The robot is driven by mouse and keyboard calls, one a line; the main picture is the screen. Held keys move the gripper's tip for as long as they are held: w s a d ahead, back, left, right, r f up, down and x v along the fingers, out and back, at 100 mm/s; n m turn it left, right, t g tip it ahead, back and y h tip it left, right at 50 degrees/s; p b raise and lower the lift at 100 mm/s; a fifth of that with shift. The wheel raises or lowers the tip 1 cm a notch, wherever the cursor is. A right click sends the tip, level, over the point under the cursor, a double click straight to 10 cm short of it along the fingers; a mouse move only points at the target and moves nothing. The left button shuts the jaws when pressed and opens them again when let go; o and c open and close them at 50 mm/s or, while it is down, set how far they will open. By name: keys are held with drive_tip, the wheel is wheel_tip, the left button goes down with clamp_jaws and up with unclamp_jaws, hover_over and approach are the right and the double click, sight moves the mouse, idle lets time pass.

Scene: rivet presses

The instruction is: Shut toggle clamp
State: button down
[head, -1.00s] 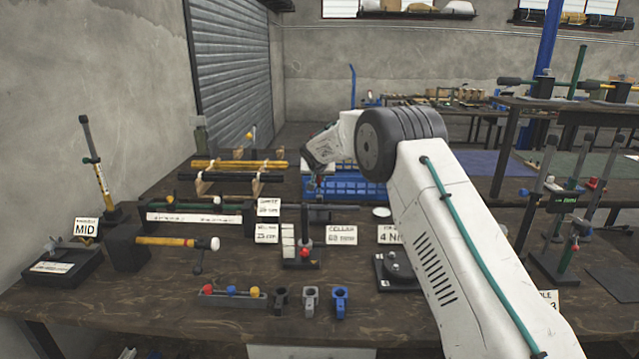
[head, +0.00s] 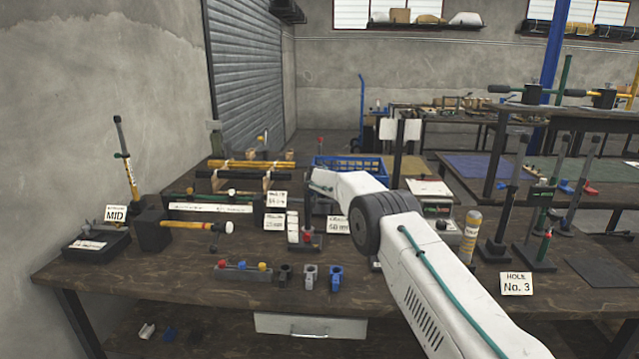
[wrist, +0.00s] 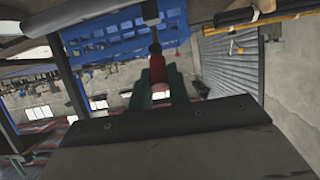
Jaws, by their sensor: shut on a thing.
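In the wrist view my gripper (wrist: 158,88) has its green fingers shut around a red grip (wrist: 157,70). A thin rod runs from this grip to a grey block (wrist: 150,12) at the top of the picture. The grip looks like the toggle clamp's handle, but most of the clamp is out of this view. In the head view my wrist reaches over the middle of the bench, and its end hides the fingers and the held grip. A small stand with red parts (head: 306,236) is just below my wrist there; I cannot tell whether it is the clamp.
A blue basket (head: 348,163) stands behind my wrist. Coloured knobs and small collars (head: 310,275) line the front. A yellow cylinder (head: 470,236) stands right of my arm.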

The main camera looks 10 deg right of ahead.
drive_tip(key=shift+a+f, duration=0.1)
drive_tip(key=c, duration=1.3)
unclamp_jaws()
wheel_tip(320, 180, up, 3)
drive_tip(key=shift+r, duration=0.1)
drive_tip(key=shift+s+r, duration=0.15)
drive_tip(key=shift+r, duration=0.15)
drive_tip(key=s, duration=0.5)
drive_tip(key=s+r, duration=0.1)
drive_tip(key=s, duration=0.9)
drive_tip(key=shift+s+r, duration=0.15)
drive_tip(key=shift+s, duration=0.25)
drive_tip(key=shift+d, duration=0.2)
